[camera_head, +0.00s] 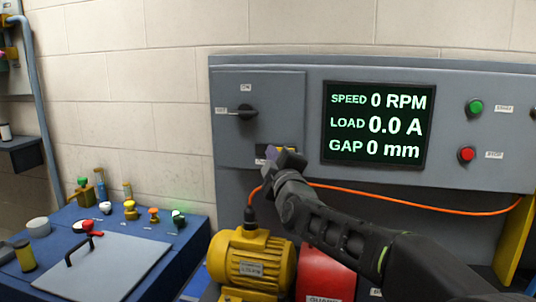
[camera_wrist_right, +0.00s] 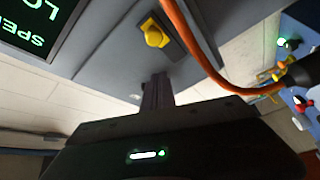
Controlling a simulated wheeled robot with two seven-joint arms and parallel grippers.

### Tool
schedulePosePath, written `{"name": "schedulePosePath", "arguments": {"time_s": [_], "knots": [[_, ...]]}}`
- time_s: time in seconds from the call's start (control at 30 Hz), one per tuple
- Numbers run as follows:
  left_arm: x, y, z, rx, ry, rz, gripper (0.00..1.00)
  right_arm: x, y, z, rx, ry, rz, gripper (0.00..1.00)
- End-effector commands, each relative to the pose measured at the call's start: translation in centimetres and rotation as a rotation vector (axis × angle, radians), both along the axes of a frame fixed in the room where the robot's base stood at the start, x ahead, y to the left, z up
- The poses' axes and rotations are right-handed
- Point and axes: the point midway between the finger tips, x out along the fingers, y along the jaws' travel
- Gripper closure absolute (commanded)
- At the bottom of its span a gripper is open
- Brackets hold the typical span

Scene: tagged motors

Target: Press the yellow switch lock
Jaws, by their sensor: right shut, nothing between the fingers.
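The yellow switch lock (camera_wrist_right: 154,33) is a small yellow knob on a dark plate on the grey panel, seen in the right wrist view. In the head view my right gripper (camera_head: 283,157) covers most of it, and only a bit of its plate (camera_head: 260,161) shows. My right gripper is shut and empty. Its fingertips (camera_wrist_right: 157,85) point toward the panel just beside the knob in the wrist view. I cannot tell whether they touch the panel. My left gripper is not in view.
A black rotary switch (camera_head: 247,112) sits above the lock. The screen (camera_head: 377,124), green button (camera_head: 475,107) and red button (camera_head: 466,154) are to the right. An orange cable (camera_head: 400,203) runs below, above a yellow motor (camera_head: 250,262). A blue bench (camera_head: 180,232) stands at left.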

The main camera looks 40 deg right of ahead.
Motion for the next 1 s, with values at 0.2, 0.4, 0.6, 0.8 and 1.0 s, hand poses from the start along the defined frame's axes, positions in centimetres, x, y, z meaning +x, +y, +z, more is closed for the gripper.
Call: {"name": "schedulePosePath", "arguments": {"time_s": [0.2, 0.4, 0.6, 0.8, 1.0], "knots": [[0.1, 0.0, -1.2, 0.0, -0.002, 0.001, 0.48, -3.5, 2.0, -0.7, -0.002, -0.001, 0.001, 1.0], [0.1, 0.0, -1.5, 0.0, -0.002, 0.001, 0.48, -5.0, 3.0, -0.9, -0.001, -0.001, 0.003, 1.0], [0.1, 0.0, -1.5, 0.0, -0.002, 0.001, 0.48, -5.1, 3.1, -0.9, -0.001, 0.0, 0.003, 1.0], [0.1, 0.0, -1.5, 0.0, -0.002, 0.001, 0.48, -5.1, 3.1, -0.9, -0.001, 0.0, 0.003, 1.0], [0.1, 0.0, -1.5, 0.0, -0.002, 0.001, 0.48, -5.1, 3.0, -0.9, -0.001, 0.0, 0.003, 1.0]]}}
